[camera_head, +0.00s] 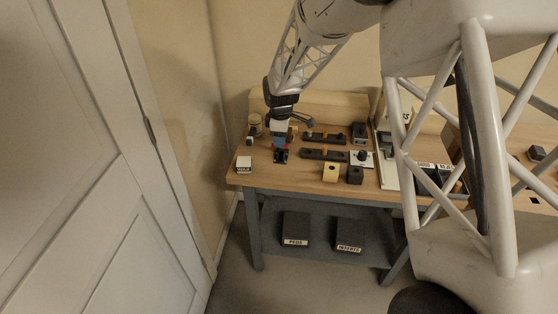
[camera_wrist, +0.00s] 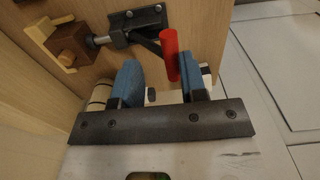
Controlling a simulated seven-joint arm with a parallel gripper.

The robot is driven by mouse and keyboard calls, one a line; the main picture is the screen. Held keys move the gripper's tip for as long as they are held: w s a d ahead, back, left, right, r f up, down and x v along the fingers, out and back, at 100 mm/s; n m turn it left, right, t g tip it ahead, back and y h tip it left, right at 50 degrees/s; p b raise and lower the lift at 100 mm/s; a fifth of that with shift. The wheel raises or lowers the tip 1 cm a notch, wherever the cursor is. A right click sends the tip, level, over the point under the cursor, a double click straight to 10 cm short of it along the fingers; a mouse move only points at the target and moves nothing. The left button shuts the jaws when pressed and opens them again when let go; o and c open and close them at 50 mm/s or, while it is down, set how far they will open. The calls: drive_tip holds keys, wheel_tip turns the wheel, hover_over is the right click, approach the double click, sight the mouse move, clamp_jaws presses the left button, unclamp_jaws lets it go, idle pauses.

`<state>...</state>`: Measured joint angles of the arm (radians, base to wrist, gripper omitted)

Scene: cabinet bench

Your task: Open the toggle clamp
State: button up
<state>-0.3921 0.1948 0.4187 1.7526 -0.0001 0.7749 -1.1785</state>
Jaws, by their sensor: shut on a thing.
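The toggle clamp (camera_wrist: 135,24) is a dark metal bracket in the wrist view, with a plunger reaching left to a brown wooden block (camera_wrist: 70,44). Its red handle (camera_wrist: 169,48) stands between the blue fingers of my gripper (camera_wrist: 160,72), close to the right finger.
Two dark labelled bins (camera_head: 296,227) sit on the lower shelf. A white door stands at left.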

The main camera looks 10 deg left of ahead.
drive_tip(key=shift+o, duration=0.4)
drive_tip(key=shift+w+r, duration=0.15)
drive_tip(key=shift+w, duration=0.15)
drive_tip(key=shift+o, duration=0.6)
drive_tip(key=shift+w+r, duration=0.15)
drive_tip(key=shift+w, duration=0.25)
drive_tip(key=shift+o, duration=0.3)
drive_tip(key=shift+w, duration=0.1)
drive_tip(key=shift+o, duration=0.4)
drive_tip(key=shift+w, duration=0.15)
drive_tip(key=shift+o, duration=0.9)
drive_tip(key=shift+w+r, duration=0.1)
drive_tip(key=shift+w, duration=0.2)
drive_tip(key=shift+o, duration=0.6)
drive_tip(key=shift+w, duration=0.1)
